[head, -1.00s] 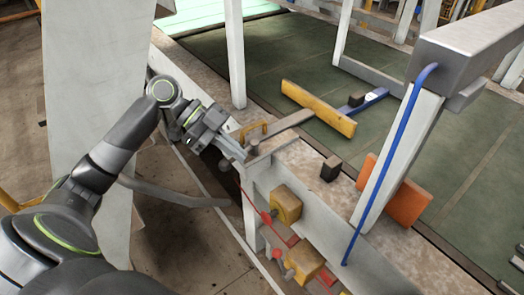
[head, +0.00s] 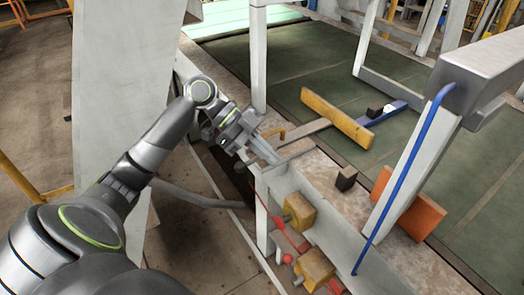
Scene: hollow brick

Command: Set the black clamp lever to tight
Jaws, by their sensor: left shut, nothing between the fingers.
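My left gripper (head: 268,153) is shut and empty, reaching from the left over the near edge of the pale machine rail (head: 310,200). Its fingertips are close to a thin dark grey bar (head: 295,156) on top of the rail; I cannot tell whether they touch. I cannot clearly pick out the black clamp lever. A small black block (head: 346,179) stands on the rail to the right, apart from the gripper. Another dark block (head: 376,110) sits on a blue bar farther back. My right gripper is not in view.
Yellow blocks (head: 300,212) and red fittings line the near side of the rail. A yellow bar (head: 337,118) lies behind on the green belt (head: 300,65). An orange block (head: 408,203) and a slanted white post (head: 410,170) with a blue rod stand to the right.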

